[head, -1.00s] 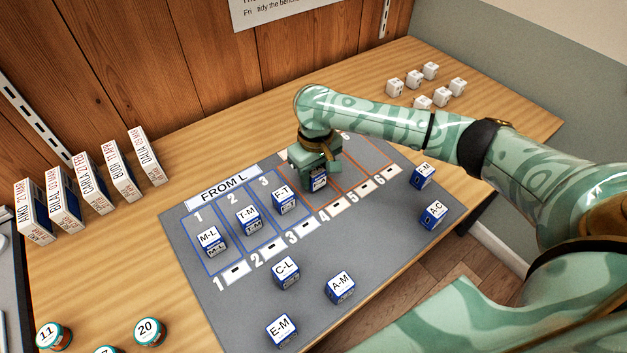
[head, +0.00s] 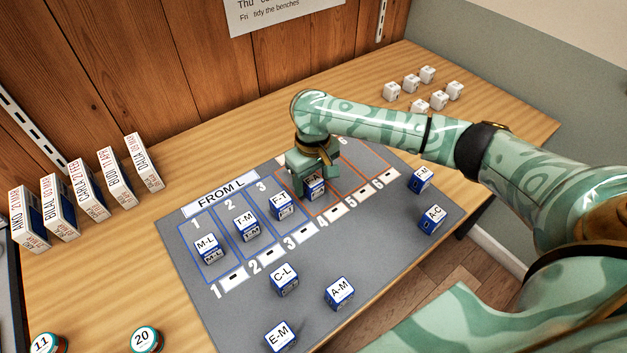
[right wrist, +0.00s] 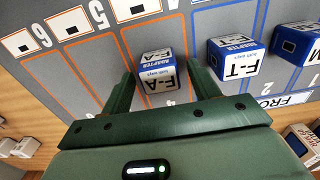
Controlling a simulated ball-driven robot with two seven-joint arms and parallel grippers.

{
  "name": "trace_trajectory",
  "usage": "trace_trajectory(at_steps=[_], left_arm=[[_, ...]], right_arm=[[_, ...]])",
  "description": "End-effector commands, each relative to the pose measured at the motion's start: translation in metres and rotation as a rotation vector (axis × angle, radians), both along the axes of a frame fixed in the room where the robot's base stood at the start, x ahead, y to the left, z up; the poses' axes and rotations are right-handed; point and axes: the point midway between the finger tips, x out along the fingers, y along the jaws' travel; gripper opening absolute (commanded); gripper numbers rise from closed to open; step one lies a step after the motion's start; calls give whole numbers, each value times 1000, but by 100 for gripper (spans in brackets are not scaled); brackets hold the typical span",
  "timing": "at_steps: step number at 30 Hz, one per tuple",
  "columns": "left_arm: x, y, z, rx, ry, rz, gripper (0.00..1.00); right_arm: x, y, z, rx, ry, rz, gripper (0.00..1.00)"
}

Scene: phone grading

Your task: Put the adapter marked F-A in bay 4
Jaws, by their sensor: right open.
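The adapter marked F-A (head: 314,187), a small blue and white block, stands upright in bay 4 (head: 322,208), an orange-outlined bay on the grey mat. In the right wrist view the F-A adapter (right wrist: 158,72) sits between the orange lines, label readable. My right gripper (head: 315,180) is above and around it. In the right wrist view the jaws of the right gripper (right wrist: 160,88) are open, with a gap on each side of the block. The gripper partly hides the far part of bay 4 in the head view. My left gripper is not in view.
Adapters M-L (head: 207,247), T-M (head: 246,225) and F-T (head: 281,204) stand in bays 1 to 3. Bays 5 and 6 look empty. C-L (head: 284,278), A-M (head: 339,292) and E-M (head: 280,336) stand on the near mat, A-C (head: 432,219) at right.

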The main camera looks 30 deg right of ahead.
Motion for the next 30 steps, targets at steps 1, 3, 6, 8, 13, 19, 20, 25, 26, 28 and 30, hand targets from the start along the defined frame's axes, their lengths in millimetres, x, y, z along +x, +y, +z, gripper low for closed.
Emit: trace_trajectory(at_steps=[1,3,6,8,13,19,20,25,26,28,30], left_arm=[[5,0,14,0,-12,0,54],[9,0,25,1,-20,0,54],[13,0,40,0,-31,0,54],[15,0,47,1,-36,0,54],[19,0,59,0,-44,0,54],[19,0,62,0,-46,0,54],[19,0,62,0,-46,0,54],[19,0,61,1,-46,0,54],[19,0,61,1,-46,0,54],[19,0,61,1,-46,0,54],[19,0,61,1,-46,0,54]], right_arm=[[1,0,22,-1,-9,0,61],[1,0,40,-1,-8,1,61],[1,0,65,-1,-9,0,61],[1,0,77,-1,-8,0,61],[0,0,100,0,-4,1,61],[0,0,106,1,0,0,61],[0,0,106,1,0,0,61],[0,0,105,0,0,0,61],[0,0,105,0,0,0,61],[0,0,105,0,0,0,61],[0,0,105,0,0,0,61]])
